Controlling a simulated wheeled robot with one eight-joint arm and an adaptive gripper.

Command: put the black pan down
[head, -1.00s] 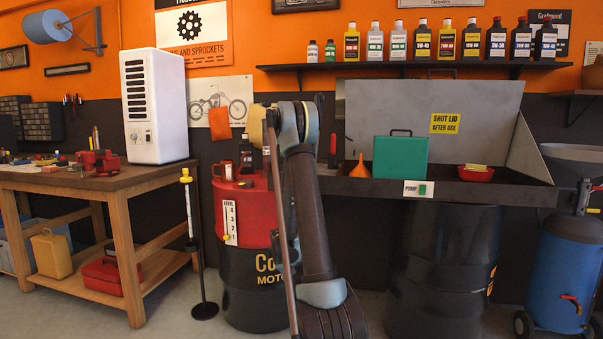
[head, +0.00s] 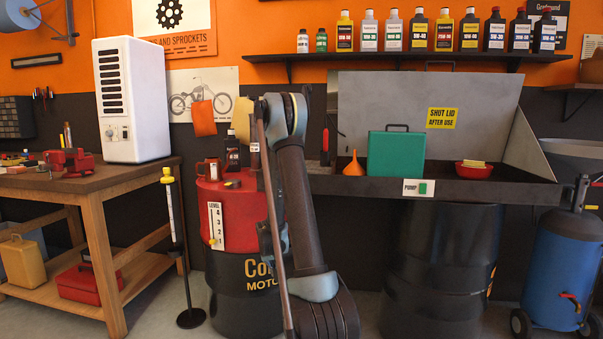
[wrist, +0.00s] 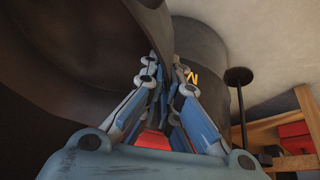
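The black pan (wrist: 85,60) fills the upper left of the wrist view as a large, dark curved wall. My gripper (wrist: 168,75) has its blue-grey fingers closed around the pan's rim. In the head view the pan seems to show edge-on as a long thin dark strip (head: 271,225), nearly upright beside my arm. My gripper's blue parts (head: 270,240) show partly behind that strip, in front of the red and black drum; the fingertips are hidden there. The pan's inside and what lies beneath it cannot be seen in the head view.
The red-topped drum (head: 225,235) stands close behind. A level stand (head: 178,230) and a wooden workbench (head: 95,180) are to the left. A dark wash basin (head: 440,188) on a black drum holds a green box (head: 396,154). A blue tank (head: 562,255) stands right.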

